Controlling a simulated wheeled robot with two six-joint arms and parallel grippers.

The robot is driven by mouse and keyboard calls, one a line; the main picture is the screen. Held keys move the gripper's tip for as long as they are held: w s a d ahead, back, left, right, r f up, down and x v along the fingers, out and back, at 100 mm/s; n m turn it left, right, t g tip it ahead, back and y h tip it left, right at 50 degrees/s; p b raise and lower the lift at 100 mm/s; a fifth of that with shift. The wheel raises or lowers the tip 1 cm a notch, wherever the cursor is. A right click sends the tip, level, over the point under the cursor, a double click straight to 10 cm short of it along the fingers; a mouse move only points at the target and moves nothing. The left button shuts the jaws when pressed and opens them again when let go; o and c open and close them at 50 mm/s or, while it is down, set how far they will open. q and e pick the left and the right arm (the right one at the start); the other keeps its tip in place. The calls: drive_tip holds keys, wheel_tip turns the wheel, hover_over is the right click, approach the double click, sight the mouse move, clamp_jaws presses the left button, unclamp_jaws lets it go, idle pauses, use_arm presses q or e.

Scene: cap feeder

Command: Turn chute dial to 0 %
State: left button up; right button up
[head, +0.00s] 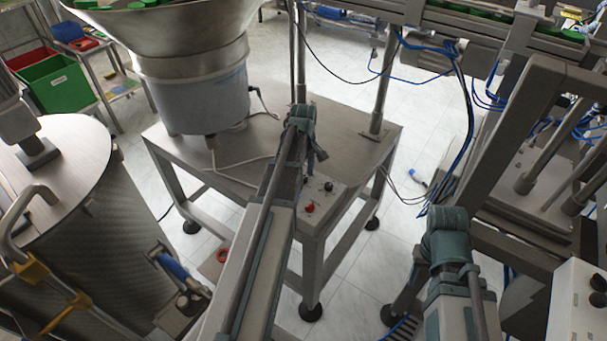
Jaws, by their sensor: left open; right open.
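A small black knob (328,186) and a red button (309,208) sit on the front corner of the metal feeder table (235,165). I cannot tell which dial is the chute dial, and no scale or pointer is readable. My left gripper (316,153) is open above the table, just behind and left of the black knob, and apart from it. My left arm covers part of the table near the panel. My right gripper (449,240) is open at the lower right, away from the feeder table. Its fingertips are hard to make out.
The feeder bowl (190,60) stands on the table. A white box (578,310) with black knobs is at the lower right edge. A metal frame (530,130) with blue cables stands at right. A round-topped drum (75,165) is at left. Floor shows between the table and frame.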

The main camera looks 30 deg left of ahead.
sight(305, 179)
use_arm(q)
drive_tip(key=shift+r, duration=0.15)
wheel_tip(305, 179, up, 14)
drive_tip(key=p, duration=1.3)
drive_tip(key=shift+f+p, duration=0.2)
drive_tip(key=shift+p, duration=0.2)
drive_tip(key=s+d+m, duration=0.5)
drive_tip(key=d+m, duration=0.1)
drive_tip(key=d, duration=0.4)
drive_tip(key=s+d+m, duration=0.5)
drive_tip(key=d+m, duration=0.1)
drive_tip(key=d, duration=0.4)
drive_tip(key=s+d+m+y, duration=0.1)
drive_tip(key=s+d+m, duration=0.4)
drive_tip(key=d, duration=0.5)
drive_tip(key=shift+s+d+m, duration=0.35)
drive_tip(key=shift+s+m, duration=0.05)
drive_tip(key=shift+m, duration=0.5)
